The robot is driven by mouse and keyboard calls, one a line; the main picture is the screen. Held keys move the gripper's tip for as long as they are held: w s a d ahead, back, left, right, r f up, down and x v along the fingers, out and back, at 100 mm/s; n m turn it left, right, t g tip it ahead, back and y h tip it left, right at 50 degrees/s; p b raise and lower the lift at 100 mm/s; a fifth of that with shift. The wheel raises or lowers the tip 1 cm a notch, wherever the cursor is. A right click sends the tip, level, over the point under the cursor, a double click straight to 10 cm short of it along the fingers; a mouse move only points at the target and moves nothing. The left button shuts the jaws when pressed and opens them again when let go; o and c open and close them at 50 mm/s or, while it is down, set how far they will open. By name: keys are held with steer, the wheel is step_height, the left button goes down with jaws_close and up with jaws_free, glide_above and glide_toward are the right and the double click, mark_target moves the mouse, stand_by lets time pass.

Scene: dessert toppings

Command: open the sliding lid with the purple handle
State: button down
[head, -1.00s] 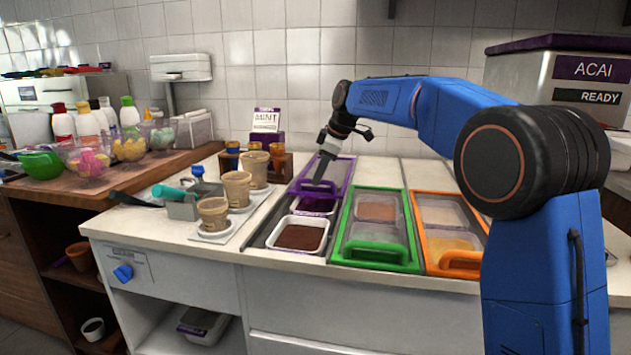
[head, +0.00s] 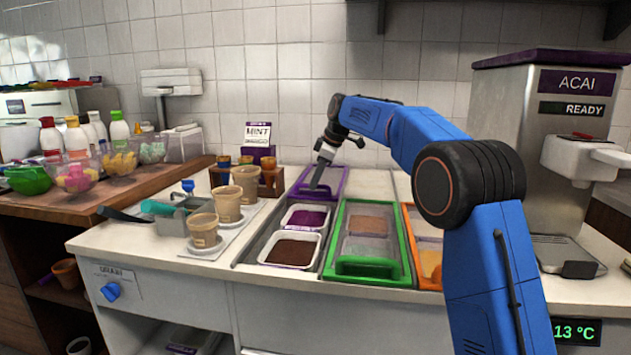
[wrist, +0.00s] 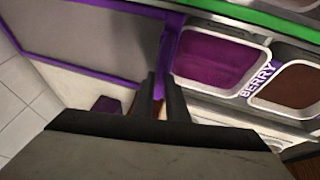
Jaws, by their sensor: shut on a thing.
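The purple-framed sliding lid (head: 342,183) is at the back of the left well of the counter. It also shows in the wrist view (wrist: 80,40) as a grey panel with a purple rim. My gripper (head: 316,184) reaches down to its front edge and is shut on the purple handle (wrist: 168,62), which sits between the two fingers in the wrist view. In front of the lid, a tub of purple berry topping (head: 306,218) and a tub of dark brown topping (head: 291,252) lie uncovered. My arm and fingers partly hide the lid.
A green-framed lid (head: 367,267) and an orange-framed lid (head: 428,250) cover the wells to the right. Paper cups (head: 203,229) and a grey caddy (head: 178,219) stand to the left.

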steer(key=c, duration=1.7)
jaws_free()
steer(key=shift+c, duration=0.2)
steer(key=v, duration=1.7)
steer(key=shift+r, duration=0.2)
steer(key=shift+d, duration=0.15)
